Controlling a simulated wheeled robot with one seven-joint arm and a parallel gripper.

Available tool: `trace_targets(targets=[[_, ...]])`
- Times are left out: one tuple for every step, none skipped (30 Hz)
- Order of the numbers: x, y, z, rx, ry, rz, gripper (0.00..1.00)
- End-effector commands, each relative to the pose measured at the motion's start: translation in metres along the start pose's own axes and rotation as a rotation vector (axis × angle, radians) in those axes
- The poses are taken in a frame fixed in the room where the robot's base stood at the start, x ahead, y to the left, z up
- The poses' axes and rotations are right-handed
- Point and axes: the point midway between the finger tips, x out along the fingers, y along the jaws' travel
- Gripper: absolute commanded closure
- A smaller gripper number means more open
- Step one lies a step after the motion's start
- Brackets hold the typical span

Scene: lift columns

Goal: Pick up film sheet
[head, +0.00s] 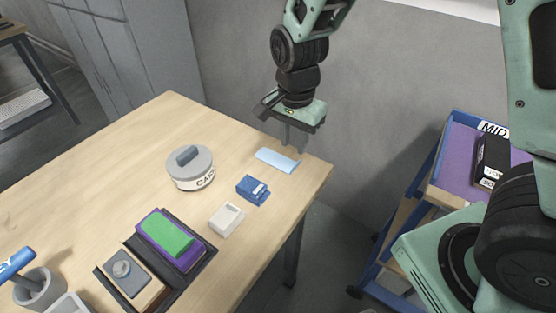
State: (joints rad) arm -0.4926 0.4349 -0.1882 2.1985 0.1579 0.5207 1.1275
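A light blue flat sheet (276,160), which looks like the film sheet, lies on the wooden table (130,150) near its far right corner. My gripper (289,143) points down just above and behind the sheet's far right end in the picture. Its fingers look narrow and grey against the wall, and their gap cannot be made out. No object shows between them. Whether a fingertip touches the sheet is also unclear.
Near the sheet stand a round grey lidded tin (190,168), a blue box (252,190) and a white box (226,219). A black tray (205,262) holds a green-topped purple block (165,234). A blue-framed cart (441,165) stands right of the table.

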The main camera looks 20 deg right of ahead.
Motion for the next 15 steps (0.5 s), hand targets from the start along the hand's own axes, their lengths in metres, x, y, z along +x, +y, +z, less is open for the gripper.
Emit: trace_targets(targets=[[0.008,0.001,0.0,0.0,-0.001,0.004,0.71],[0.011,0.0,0.0,0.0,-0.001,0.002,0.71],[0.015,0.0,0.0,0.0,-0.001,0.002,0.71],[0.017,0.0,0.0,0.0,-0.001,0.002,0.71],[0.018,0.0,0.0,0.0,-0.001,0.001,0.71],[0.02,0.0,0.0,0.0,-0.001,0.0,0.71],[0.021,0.0,0.0,0.0,-0.001,0.0,0.71],[0.023,0.001,0.001,0.0,-0.001,0.001,0.71],[0.027,0.002,0.001,0.001,-0.002,0.003,0.71],[0.031,0.003,0.001,0.001,-0.002,0.004,0.71],[0.035,0.004,0.001,0.001,-0.002,0.005,0.71],[0.041,0.005,0.002,0.001,-0.002,0.005,0.71],[0.046,0.006,0.003,0.0,-0.002,0.006,0.71],[0.05,0.007,0.003,0.0,-0.002,0.004,0.71],[0.057,0.007,0.003,0.001,-0.002,0.004,0.71]])
